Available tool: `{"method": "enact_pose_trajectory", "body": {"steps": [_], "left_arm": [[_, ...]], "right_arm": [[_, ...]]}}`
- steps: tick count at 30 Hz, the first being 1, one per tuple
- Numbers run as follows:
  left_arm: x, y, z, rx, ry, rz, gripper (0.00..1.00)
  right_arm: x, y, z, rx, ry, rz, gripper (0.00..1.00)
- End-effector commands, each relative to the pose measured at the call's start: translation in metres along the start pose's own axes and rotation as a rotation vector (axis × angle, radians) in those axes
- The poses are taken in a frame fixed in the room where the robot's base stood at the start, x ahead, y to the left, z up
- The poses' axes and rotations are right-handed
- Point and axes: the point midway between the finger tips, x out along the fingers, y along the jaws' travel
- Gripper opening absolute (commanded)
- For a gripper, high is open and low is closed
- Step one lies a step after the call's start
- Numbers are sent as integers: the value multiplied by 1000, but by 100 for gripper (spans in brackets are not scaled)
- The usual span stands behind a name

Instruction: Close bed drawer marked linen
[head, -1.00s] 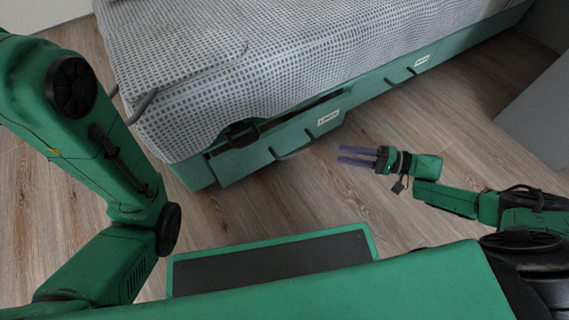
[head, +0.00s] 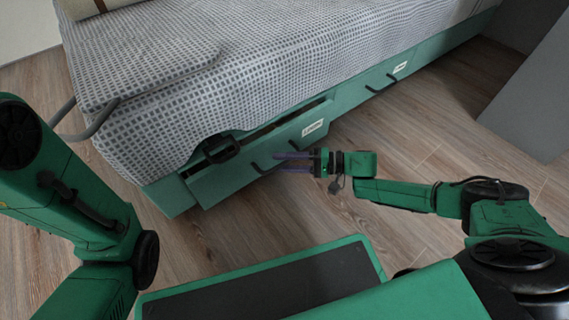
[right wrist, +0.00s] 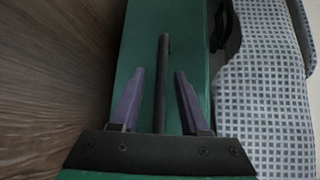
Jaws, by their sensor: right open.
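The near bed drawer (head: 228,178) has a green front with a white label (head: 313,129), whose small print I cannot read for sure. It stands a little open, with a dark gap along its top edge. Its dark bar handle (right wrist: 162,80) shows in the right wrist view. My right gripper (head: 278,163) is open, with purple fingers pointing at the drawer front. In the right wrist view the handle lies between the spread fingers (right wrist: 157,88); I cannot tell whether they touch it. My left arm shows at the left, but its gripper is out of view.
A black object (head: 217,147) sits at the drawer's top gap under the checked bedspread (head: 180,70). A second labelled drawer (head: 400,75) is farther along the bed. A grey panel (head: 530,100) stands at right. The wooden floor (head: 400,150) between is clear.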

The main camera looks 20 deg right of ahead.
Motion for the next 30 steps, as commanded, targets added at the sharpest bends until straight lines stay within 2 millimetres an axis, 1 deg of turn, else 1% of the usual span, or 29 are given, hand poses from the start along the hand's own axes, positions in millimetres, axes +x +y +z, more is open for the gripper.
{"method": "enact_pose_trajectory", "body": {"steps": [2, 3, 5, 6, 30], "left_arm": [[1, 0, 0, 0, 1, 0, 96], [1, 0, 0, 1, 1, 0, 96], [1, 0, 0, 1, 1, 1, 96], [1, 0, 0, 1, 2, 1, 96], [2, 0, -1, 0, 4, 2, 96]], "right_arm": [[0, 0, 0, 0, 0, 0, 45], [0, 0, 0, 0, 0, 0, 30], [0, 0, 0, 0, 0, 0, 7], [0, 0, 0, 0, 0, 0, 0], [-1, 0, 0, 0, 0, 0, 0]]}}
